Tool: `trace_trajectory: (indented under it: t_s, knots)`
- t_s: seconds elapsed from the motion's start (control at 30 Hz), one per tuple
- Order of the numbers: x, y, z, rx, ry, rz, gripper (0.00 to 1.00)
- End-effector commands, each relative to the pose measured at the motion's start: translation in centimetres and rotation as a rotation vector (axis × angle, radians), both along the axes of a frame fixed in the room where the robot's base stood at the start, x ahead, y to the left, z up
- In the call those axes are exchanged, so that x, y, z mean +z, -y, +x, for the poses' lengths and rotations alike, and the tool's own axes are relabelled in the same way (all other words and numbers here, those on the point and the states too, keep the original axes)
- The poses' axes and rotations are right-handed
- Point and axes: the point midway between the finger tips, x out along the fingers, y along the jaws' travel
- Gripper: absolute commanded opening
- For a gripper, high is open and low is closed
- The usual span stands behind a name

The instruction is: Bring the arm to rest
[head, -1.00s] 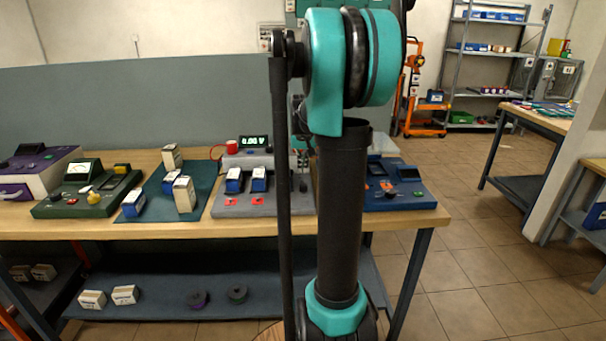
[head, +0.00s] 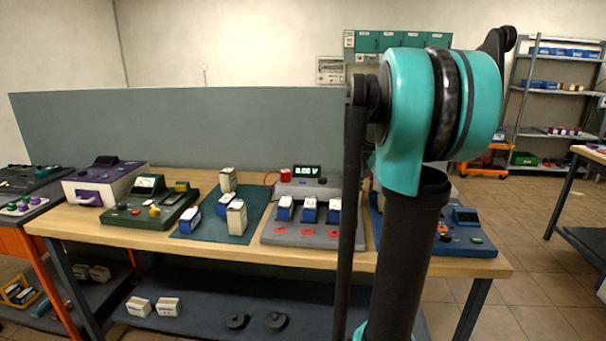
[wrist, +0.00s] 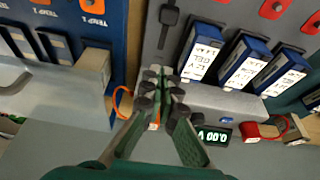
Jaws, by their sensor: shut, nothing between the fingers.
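My gripper (wrist: 163,82) shows in the wrist view, its fingers together and empty. It is over or in front of the grey test unit (wrist: 226,98), left of its batteries; the exact gap cannot be told. In the head view my arm's teal joint and dark link stand at centre right, and my gripper is hidden there. The grey unit (head: 272,236) has a row of three blue-and-white batteries (head: 309,210), a display (head: 307,171) reading 0.00 V, and red pads along its front.
A blue unit (head: 460,240) sits right of the grey one, partly behind my arm. A teal mat (head: 208,234) with blue-and-white and cream boxes, a green meter unit (head: 150,214) and a purple-and-white box (head: 102,188) are to the left. Open floor (head: 530,280) lies right of the bench.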

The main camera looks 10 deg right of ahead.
Motion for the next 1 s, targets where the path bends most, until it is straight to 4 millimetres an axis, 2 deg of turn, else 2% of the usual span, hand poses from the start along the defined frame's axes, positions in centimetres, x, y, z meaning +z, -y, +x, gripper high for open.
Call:
trace_trajectory:
  t_s: [0.07, 0.17, 0.3, 0.4, 0.5, 0.63, 0.7, 0.8, 1.0]
  knots:
    - [-0.8, -0.9, -0.9, 0.013, 0.001, 0.0, 0.0]
    - [-2.9, -3.4, -3.4, 0.049, 0.004, -0.001, 0.0]
    - [-7.7, -8.0, -9.3, 0.127, 0.011, -0.002, 0.0]
    - [-11.1, -10.7, -14.0, 0.179, 0.016, -0.002, 0.0]
    - [-14.2, -12.8, -18.3, 0.226, 0.021, -0.002, 0.0]
    - [-17.4, -14.5, -22.9, 0.274, 0.025, -0.001, 0.0]
    - [-18.6, -15.1, -24.7, 0.291, 0.027, -0.001, 0.0]
    - [-19.6, -15.5, -26.1, 0.306, 0.029, -0.001, 0.0]
    - [-19.8, -15.6, -26.5, 0.309, 0.029, -0.001, 0.0]
